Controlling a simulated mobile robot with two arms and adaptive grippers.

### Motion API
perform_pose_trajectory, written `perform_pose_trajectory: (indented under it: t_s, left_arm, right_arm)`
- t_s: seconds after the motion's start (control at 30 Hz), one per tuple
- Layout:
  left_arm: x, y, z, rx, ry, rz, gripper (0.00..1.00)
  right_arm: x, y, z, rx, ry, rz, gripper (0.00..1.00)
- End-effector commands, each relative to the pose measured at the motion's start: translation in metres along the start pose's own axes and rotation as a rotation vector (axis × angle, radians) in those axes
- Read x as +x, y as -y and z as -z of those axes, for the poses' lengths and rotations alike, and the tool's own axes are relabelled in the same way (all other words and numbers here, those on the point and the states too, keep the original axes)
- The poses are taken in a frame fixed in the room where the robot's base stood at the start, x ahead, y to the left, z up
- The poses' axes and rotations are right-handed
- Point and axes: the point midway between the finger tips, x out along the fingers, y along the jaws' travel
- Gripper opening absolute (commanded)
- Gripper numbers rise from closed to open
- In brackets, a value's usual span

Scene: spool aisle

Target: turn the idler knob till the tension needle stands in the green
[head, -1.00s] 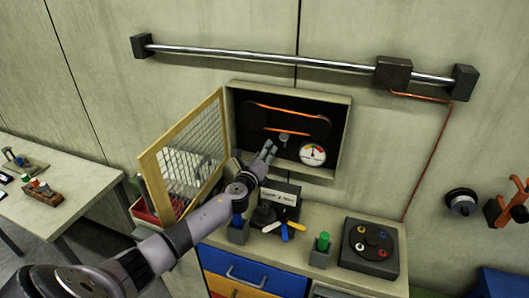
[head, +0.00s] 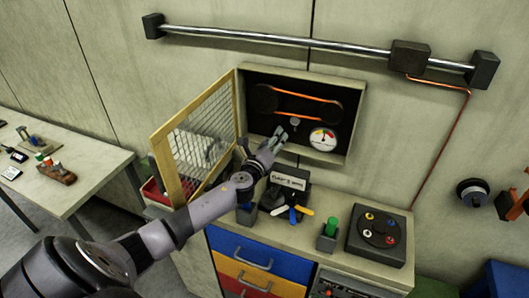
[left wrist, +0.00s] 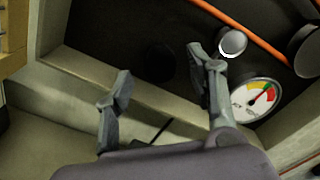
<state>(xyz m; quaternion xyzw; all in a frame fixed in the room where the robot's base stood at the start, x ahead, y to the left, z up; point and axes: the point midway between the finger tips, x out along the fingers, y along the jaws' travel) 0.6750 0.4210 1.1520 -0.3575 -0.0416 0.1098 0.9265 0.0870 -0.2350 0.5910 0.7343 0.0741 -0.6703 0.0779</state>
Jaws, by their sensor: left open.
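The idler knob (head: 295,121) is a small silver disc inside the wall box, below the orange belt. It shows larger in the left wrist view (left wrist: 233,42). The tension gauge (head: 323,139) is a white dial right of the knob and lower. In the left wrist view the dial (left wrist: 255,99) shows coloured bands at its top; I cannot tell exactly which band the needle stands in. My left gripper (head: 281,133) is open and empty, just left of and below the knob. In the left wrist view its fingers (left wrist: 160,72) are spread, the right one close to the knob, which lies outside them.
The box's mesh door (head: 198,145) stands open to the left, beside my left arm. The orange belt (head: 308,95) runs around two dark pulleys. Below, the bench holds a labelled black block (head: 290,180), a green-topped holder (head: 329,235) and a dark box (head: 377,238) with coloured rings.

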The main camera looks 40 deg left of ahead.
Motion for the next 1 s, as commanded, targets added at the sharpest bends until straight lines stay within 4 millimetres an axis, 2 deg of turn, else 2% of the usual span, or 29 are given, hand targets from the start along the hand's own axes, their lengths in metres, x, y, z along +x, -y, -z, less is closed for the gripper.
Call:
perform_pose_trajectory:
  t_s: [0.2, 0.4, 0.6, 1.0]
  left_arm:
    - [-0.048, -0.001, 0.002, 0.002, -0.003, -0.001, 0.51]
    - [-0.080, -0.001, 0.002, 0.001, -0.003, -0.001, 0.51]
    - [-0.093, -0.001, 0.001, 0.000, -0.001, -0.001, 0.51]
    - [-0.094, 0.000, 0.001, 0.000, 0.000, -0.001, 0.51]
  right_arm:
    - [0.000, -0.001, 0.000, 0.000, 0.000, -0.001, 0.33]
    - [0.000, -0.001, 0.000, 0.000, 0.000, -0.001, 0.33]
    - [0.000, -0.001, 0.000, 0.000, 0.000, -0.001, 0.33]
    - [0.000, -0.001, 0.000, 0.000, 0.000, -0.001, 0.33]
